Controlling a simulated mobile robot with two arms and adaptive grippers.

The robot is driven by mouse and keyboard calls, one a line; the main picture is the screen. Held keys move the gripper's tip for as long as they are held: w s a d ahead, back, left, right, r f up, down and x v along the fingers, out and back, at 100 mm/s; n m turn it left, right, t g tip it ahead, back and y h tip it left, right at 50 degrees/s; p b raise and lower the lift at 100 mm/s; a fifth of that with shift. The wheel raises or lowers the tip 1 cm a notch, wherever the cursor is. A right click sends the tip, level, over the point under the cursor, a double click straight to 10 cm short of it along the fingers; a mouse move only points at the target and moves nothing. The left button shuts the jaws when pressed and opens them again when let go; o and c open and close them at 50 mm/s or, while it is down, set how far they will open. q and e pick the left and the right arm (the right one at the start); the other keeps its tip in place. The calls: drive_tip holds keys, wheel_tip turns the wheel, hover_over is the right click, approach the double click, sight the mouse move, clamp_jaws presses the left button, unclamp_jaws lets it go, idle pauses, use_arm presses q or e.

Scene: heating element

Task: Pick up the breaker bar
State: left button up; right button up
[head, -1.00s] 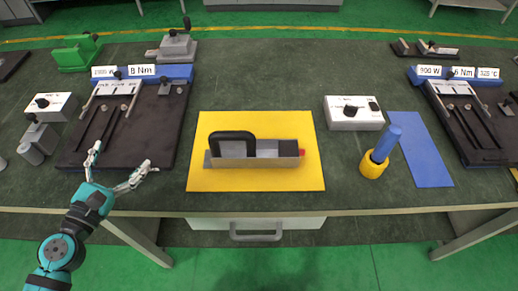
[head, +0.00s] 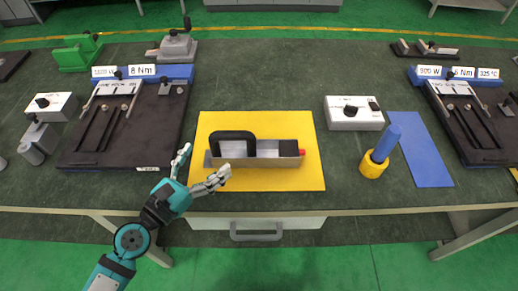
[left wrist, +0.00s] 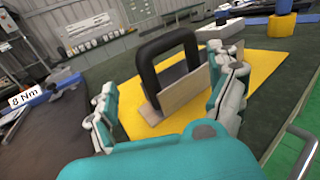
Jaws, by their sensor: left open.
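A long, low grey and tan carrier with a black loop handle (head: 232,137) lies on a yellow mat (head: 300,118); a small red part shows at its right end. I cannot tell for sure which thing is the breaker bar. In the left wrist view the black handle (left wrist: 146,66) stands up between my fingers in the picture, beyond their tips. My left gripper (head: 203,168) is open and empty at the mat's lower left corner, apart from the handle. It also shows in the left wrist view (left wrist: 165,88). My right gripper is not in view.
A dark fixture board (head: 150,125) stands left of the mat. A white control box (head: 353,122), a yellow holder with a blue cylinder (head: 387,140) and a blue mat (head: 420,155) are to the right. The tabletop behind the yellow mat is clear.

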sight(220, 144)
use_arm(q)
drive_tip(key=shift+x, duration=3.05)
drive_tip(key=shift+r, duration=0.1)
drive_tip(key=shift+s, duration=0.1)
drive_tip(key=shift+c, duration=1)
clamp_jaws()
drive_tip(key=shift+r, duration=0.1)
